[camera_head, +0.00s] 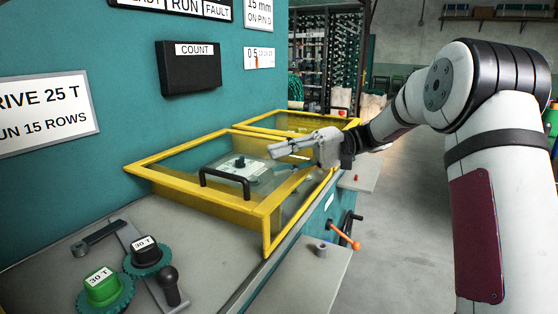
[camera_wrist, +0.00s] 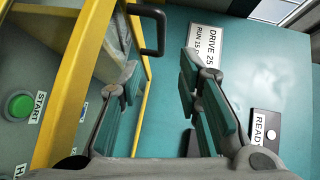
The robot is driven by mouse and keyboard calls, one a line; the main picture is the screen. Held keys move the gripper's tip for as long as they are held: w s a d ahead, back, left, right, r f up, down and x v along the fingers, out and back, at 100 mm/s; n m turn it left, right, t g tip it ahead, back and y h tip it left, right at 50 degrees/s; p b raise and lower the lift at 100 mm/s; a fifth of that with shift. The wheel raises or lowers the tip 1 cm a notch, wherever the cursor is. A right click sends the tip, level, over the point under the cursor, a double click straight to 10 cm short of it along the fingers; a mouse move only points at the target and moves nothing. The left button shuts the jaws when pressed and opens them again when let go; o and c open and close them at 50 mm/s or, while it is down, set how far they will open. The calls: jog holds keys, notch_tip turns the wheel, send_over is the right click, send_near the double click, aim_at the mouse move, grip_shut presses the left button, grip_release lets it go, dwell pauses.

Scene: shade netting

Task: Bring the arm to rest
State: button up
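My gripper (camera_head: 288,148) hangs at the end of my arm over the yellow-framed clear guard (camera_head: 262,210) in the head view. It points left, toward the teal machine wall. In the wrist view my gripper (camera_wrist: 158,95) shows two fingers with teal pads set wide apart. My arm reaches in from the right, bent at the elbow. In the head view the fingers overlap the guard's top, and I cannot tell the exact gap.
A black handle (camera_head: 225,181) is on the guard. Green (camera_head: 101,288) and black (camera_head: 145,252) gears marked 30 T sit at the front left. An orange-handled crank (camera_head: 344,238) juts out at the machine's side. A green START button (camera_wrist: 19,105) shows at left. Floor at right is open.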

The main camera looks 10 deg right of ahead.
jog(key=s+a+r+h+p, duration=0.1)
jog(key=s+h+p, duration=0.15)
jog(key=s, duration=0.35)
jog(key=s+a+r+m+h+p, duration=0.1)
jog(key=s+a+r+h, duration=0.15)
jog(key=s, duration=0.45)
jog(key=s+r+h+p, duration=0.1)
jog(key=s+h+p, duration=0.15)
jog(key=s, duration=0.35)
jog(key=s+d+t+h+p, duration=0.2)
jog(key=s+d+h, duration=0.2)
jog(key=s, duration=0.6)
jog(key=s+d+m+t+h+p, duration=0.1)
jog(key=s+d+t+h+p, duration=0.2)
jog(key=s, duration=0.6)
jog(key=shift+s+d+r+h, duration=0.3)
jog(key=shift+s+d+h, duration=0.05)
jog(key=shift+d+h, duration=0.6)
